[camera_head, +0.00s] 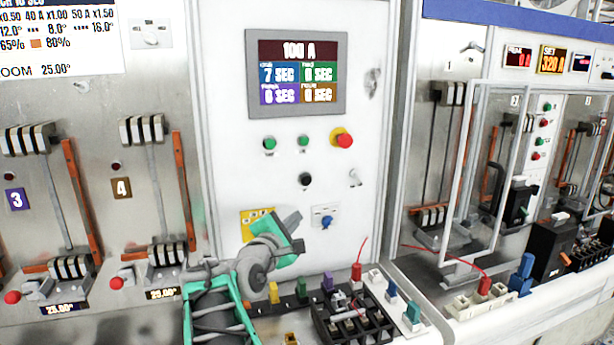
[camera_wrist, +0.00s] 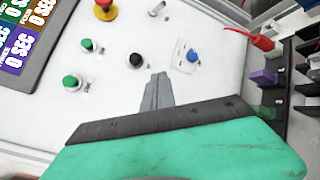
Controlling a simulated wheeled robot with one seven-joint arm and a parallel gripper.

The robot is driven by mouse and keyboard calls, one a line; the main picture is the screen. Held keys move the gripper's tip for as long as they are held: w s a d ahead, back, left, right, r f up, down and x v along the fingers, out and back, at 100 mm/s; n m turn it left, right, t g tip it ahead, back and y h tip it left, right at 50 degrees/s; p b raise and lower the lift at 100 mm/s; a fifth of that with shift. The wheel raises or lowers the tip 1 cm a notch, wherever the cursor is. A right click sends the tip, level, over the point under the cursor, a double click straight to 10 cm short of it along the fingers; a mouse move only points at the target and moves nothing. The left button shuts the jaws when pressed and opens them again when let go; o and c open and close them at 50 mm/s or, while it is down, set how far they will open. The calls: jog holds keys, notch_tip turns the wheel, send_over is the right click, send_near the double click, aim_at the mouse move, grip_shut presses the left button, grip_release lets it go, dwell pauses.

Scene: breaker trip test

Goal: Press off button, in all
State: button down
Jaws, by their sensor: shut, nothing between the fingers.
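No button carries a label I can read as off. On the white control panel, a red mushroom button (camera_head: 342,138) with a yellow base sits below the screen, and it shows at the top of the wrist view (camera_wrist: 103,8). Left of it are two green buttons (camera_head: 269,144) (camera_head: 303,141). Below is a black knob (camera_head: 305,179), also in the wrist view (camera_wrist: 108,60). A blue knob (camera_head: 326,221) sits lower right. My gripper (camera_head: 292,219) is in front of the lower panel. In the wrist view its fingers (camera_wrist: 160,82) are together and empty, below the black knob. Contact cannot be judged.
The screen (camera_head: 296,72) reads 100 A. Red knobs (camera_head: 12,297) (camera_head: 116,283) stand at the lower left. Coloured terminals and a red lead (camera_head: 357,271) line the ledge below the panel. A clear framed door (camera_head: 480,180) stands at right, with red buttons (camera_head: 539,142) beyond it.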

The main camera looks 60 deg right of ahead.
aim_at(306, 180)
jog(key=s+d+r+n+g+h, duration=0.2)
jog(key=s+d+r, duration=0.1)
jog(key=s+r, duration=0.1)
jog(key=shift+s+r, duration=0.35)
jog(key=shift+s, duration=0.35)
jog(key=w+d+p, duration=0.1)
jog(key=w+d, duration=0.5)
jog(key=shift+w, duration=0.2)
jog(key=shift+d, duration=0.1)
jog(key=shift+p, duration=0.3)
dwell(1.1)
jog(key=shift+w+d, duration=0.25)
jog(key=shift+d, duration=0.05)
